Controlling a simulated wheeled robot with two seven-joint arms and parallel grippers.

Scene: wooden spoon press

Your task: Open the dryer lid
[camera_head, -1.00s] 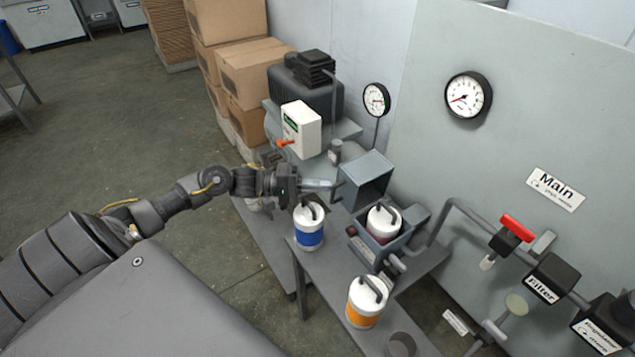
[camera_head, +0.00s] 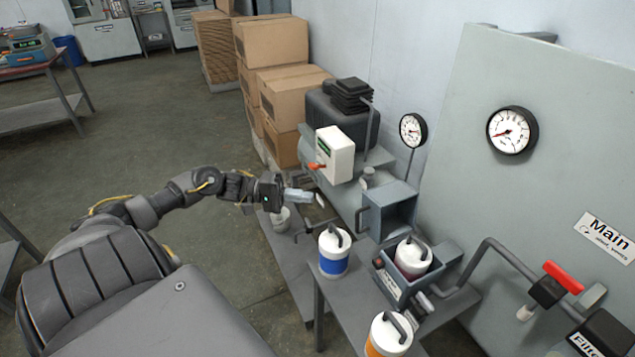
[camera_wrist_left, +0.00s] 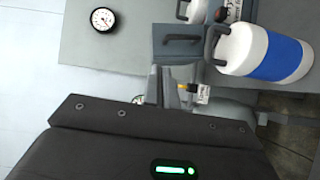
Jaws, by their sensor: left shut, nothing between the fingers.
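The dryer (camera_head: 400,283) is a small grey box on the bench with a white canister (camera_head: 412,257) standing in it. Its grey lid (camera_head: 396,207) is raised at the back, its hollow inside facing right, so the dryer is open on top. A handle sticks out at the lid's left side. My left gripper (camera_head: 306,196) is left of the lid, apart from it, with its fingers shut and empty. In the left wrist view the shut fingers (camera_wrist_left: 170,92) point towards a grey panel that looks like the lid (camera_wrist_left: 178,45). My right gripper is out of view.
A blue-banded canister (camera_head: 334,252) stands on the bench (camera_head: 340,303) left of the dryer, an orange-banded one (camera_head: 388,338) in front. A white switch box (camera_head: 335,154) with a red lever is behind my gripper. Pipes and a red valve (camera_head: 563,278) lie right.

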